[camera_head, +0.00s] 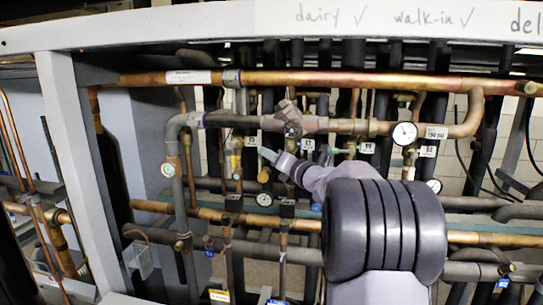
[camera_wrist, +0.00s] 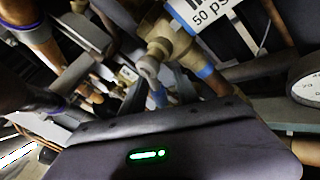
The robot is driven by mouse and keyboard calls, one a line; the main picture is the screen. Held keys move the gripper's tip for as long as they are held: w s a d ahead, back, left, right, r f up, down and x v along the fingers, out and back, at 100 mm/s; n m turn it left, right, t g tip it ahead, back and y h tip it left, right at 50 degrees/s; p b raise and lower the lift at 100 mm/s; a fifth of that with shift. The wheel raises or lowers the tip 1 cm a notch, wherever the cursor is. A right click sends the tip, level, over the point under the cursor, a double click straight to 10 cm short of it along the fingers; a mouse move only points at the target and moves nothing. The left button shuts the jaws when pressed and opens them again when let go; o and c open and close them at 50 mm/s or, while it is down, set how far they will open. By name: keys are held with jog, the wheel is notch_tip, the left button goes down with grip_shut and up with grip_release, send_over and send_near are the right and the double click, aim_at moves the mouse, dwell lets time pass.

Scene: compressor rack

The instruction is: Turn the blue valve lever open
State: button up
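My gripper (camera_head: 268,155) reaches in among the pipes, below the bronze valve body (camera_head: 291,128) on the upper copper line. My own dark wrist and forearm cover what lies behind and to the right of it. In the wrist view a small blue piece (camera_wrist: 158,95) shows under a brass fitting (camera_wrist: 165,45), just beyond my gripper's housing with its green light. It may be the blue lever, but I cannot tell for sure. In the head view a small blue spot (camera_head: 316,207) shows just below my gripper. The finger gap is not clear in either view.
Copper pipes (camera_head: 350,80) cross above, and a second copper line (camera_head: 160,207) runs below. Pressure gauges (camera_head: 404,133) hang at the right. A grey frame post (camera_head: 68,165) stands at the left. A "50 psi" tag (camera_wrist: 207,12) is close to the wrist camera. Free room is tight.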

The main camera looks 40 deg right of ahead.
jog(key=shift+w, duration=0.25)
jog(key=shift+c, duration=0.3)
grip_shut()
dwell(1.0)
